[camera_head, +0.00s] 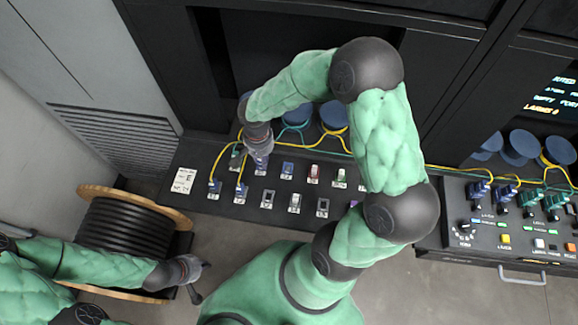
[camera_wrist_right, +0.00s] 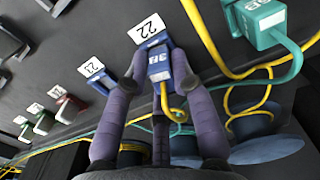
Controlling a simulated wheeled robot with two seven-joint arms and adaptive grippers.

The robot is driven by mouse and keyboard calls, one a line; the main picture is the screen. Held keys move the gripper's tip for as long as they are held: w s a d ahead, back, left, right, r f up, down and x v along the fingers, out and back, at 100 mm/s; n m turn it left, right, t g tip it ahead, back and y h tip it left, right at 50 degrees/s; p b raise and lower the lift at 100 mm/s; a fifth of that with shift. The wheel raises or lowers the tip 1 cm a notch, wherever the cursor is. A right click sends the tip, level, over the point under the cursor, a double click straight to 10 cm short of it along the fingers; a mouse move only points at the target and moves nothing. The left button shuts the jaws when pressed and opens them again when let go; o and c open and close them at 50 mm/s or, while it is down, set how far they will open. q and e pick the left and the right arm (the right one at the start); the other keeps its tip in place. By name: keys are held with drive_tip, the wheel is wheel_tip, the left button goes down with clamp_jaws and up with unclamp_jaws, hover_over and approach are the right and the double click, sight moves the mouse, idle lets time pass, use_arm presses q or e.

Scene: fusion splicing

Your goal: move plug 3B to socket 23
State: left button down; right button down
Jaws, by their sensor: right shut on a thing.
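My right gripper (camera_wrist_right: 156,100) is shut on plug 3B (camera_wrist_right: 160,66), a blue plug with a yellow cable. In the wrist view the plug is at the blue socket by label 22 (camera_wrist_right: 147,28); I cannot tell whether it is fully seated. Socket 23 (camera_wrist_right: 103,83), also blue, is beside it to the left, with a white label; it shows in the head view (camera_head: 287,170) just right of my right gripper (camera_head: 259,160). My left gripper (camera_head: 194,284) is far from the panel, by the cable spool; its finger opening is unclear.
A green plug (camera_wrist_right: 255,22) with a teal cable is on the other side of plug 3B. Red (camera_head: 313,173) and green (camera_head: 340,177) sockets continue the row. Loose yellow cables (camera_wrist_right: 205,40) run close to my right fingers. A black cable spool (camera_head: 120,240) stands at left.

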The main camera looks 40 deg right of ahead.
drive_tip(key=shift+w+a+r, duration=0.15)
drive_tip(key=shift+a+r, duration=0.1)
drive_tip(key=shift+r, duration=0.4)
drive_tip(key=shift+d+r+p, duration=0.15)
drive_tip(key=shift+r+p, duration=0.2)
drive_tip(key=shift+p, duration=0.1)
drive_tip(key=shift+r+p, duration=1.15)
drive_tip(key=shift+r, duration=0.7)
